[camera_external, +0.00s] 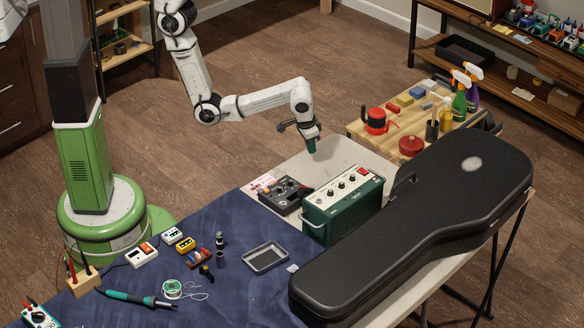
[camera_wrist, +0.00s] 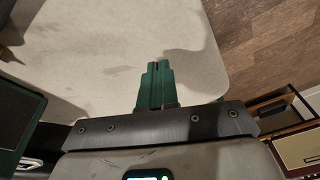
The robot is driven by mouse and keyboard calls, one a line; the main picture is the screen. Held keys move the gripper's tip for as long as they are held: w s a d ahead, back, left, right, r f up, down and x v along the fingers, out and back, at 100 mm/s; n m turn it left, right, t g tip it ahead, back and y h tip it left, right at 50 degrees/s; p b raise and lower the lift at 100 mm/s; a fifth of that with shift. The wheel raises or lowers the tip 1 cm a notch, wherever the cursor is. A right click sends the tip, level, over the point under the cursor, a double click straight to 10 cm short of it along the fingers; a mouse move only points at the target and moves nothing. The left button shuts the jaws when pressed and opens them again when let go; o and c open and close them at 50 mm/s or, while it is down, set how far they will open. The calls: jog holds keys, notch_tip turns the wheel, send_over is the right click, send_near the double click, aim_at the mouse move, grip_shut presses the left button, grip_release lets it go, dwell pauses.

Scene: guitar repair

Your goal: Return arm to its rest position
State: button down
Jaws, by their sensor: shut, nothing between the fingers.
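My arm reaches in from the upper left in the external view. My gripper (camera_external: 311,146) hangs over the far, uncovered part of the pale table (camera_external: 345,157), pointing down. In the wrist view my gripper (camera_wrist: 158,68) shows its two green fingers closed together with nothing between them. It is above the bare table top (camera_wrist: 90,40), just behind the green amplifier box (camera_external: 343,207) and apart from it. The dark edge of that box also shows at the left of the wrist view (camera_wrist: 18,112).
A black guitar case (camera_external: 440,200) lies along the table's right side. A dark pedal device (camera_external: 284,194) sits left of the amplifier. Small tools and a metal tray (camera_external: 265,257) lie on the blue cloth (camera_external: 225,295).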

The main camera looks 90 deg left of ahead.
jog(key=s+d+m+h, duration=0.1)
jog(key=s+m, duration=0.3)
jog(key=s, duration=2)
jog(key=shift+s+f+m+g+h, duration=0.25)
jog(key=shift+f+m+g+h, duration=0.05)
jog(key=shift+f+m+g, duration=0.1)
dwell(0.7)
